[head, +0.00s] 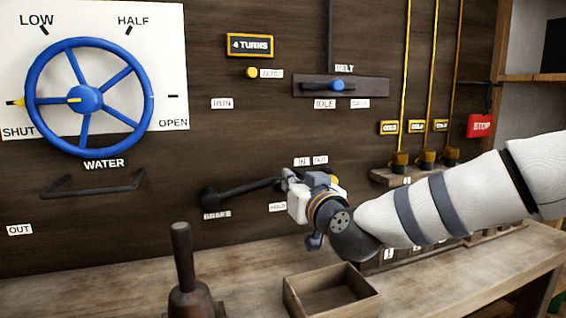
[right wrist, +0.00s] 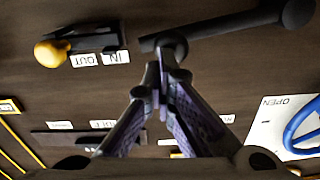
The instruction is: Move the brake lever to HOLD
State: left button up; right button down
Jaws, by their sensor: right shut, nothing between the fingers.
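The black brake lever (head: 243,189) is on the dark wall panel, pivoted above its BRAKE label (head: 217,214). Its arm runs right and slightly up from the pivot. The HOLD label (head: 278,207) is just below its free end, partly by my gripper. The RUN label (head: 221,103) is high above the pivot. My right gripper (head: 287,177) is shut and empty at the lever's free end. In the right wrist view its closed fingertips (right wrist: 160,70) are right beside the round end of the lever (right wrist: 225,27). I cannot tell whether they touch. My left gripper is out of view.
A small yellow-knobbed IN/OUT lever (right wrist: 90,40) is close beside the fingertips. The blue water wheel (head: 140,110) and a black bar handle (head: 90,190) are left. The belt slider (head: 338,86) is above. An open wooden box (head: 330,302) and dark upright handle (head: 183,258) stand below.

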jog(key=shift+w+d+r, duration=0.15)
jog(key=shift+r, duration=0.05)
notch_tip(320, 180, up, 6)
jog(key=s+p, duration=0.2)
jog(key=p, duration=0.1)
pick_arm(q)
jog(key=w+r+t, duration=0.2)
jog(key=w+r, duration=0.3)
pick_arm(e)
jog(key=f+v, duration=0.2)
jog(key=v, duration=0.7)
jog(key=a+r+n, duration=0.2)
jog(key=a+n, duration=0.2)
jog(key=n, duration=0.1)
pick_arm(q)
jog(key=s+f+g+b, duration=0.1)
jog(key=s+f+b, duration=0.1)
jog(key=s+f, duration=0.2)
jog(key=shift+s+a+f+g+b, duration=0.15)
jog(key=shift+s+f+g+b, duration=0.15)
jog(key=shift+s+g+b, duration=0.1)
pick_arm(e)
jog(key=w+a+f, duration=0.1)
jog(key=w+f, duration=0.2)
jog(key=w, duration=0.6)
jog(key=shift+w+a, duration=0.4)
jog(key=shift+f, duration=0.15)
